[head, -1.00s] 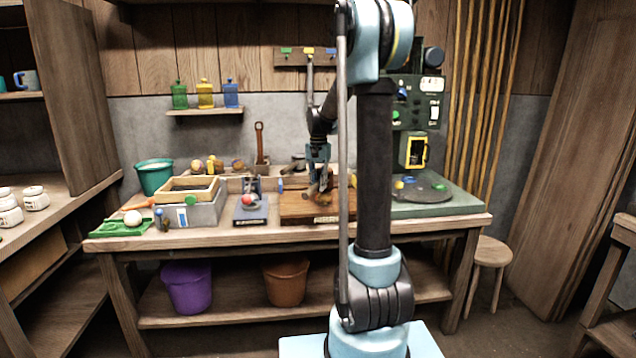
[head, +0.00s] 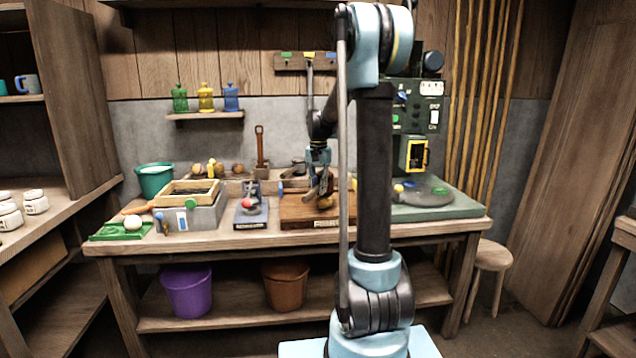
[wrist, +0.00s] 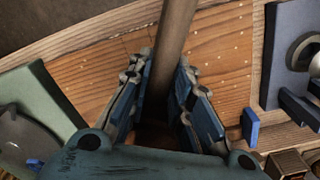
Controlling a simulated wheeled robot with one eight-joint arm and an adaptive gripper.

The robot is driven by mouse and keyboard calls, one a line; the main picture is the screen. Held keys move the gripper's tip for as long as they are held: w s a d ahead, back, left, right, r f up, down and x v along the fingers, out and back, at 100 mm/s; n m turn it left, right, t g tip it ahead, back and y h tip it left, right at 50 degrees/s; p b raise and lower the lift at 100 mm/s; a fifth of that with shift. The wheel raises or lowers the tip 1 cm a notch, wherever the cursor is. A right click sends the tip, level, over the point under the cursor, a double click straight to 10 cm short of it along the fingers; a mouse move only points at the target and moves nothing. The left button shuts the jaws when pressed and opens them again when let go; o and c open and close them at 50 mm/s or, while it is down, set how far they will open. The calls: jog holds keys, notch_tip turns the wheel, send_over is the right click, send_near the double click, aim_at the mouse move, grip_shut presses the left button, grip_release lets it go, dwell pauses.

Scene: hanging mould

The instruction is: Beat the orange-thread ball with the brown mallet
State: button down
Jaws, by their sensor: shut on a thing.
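My gripper (head: 318,172) is over the brown wooden board (head: 292,208) at the middle of the bench. In the wrist view my gripper (wrist: 160,100) has its two blue-padded fingers on either side of a brown wooden shaft (wrist: 175,40), which looks like the mallet's handle. The mallet's head cannot be made out.
A grey stand with a red ball (head: 247,203) is left of the board. A green-based machine (head: 440,208) with a round plate stands right. A grey box with a wooden frame (head: 190,215) and a white ball (head: 133,223) are further left. Several balls sit at the back.

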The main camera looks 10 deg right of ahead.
aim_at(319, 176)
jog(key=shift+r, duration=1.95)
jog(key=shift+r, duration=2.5)
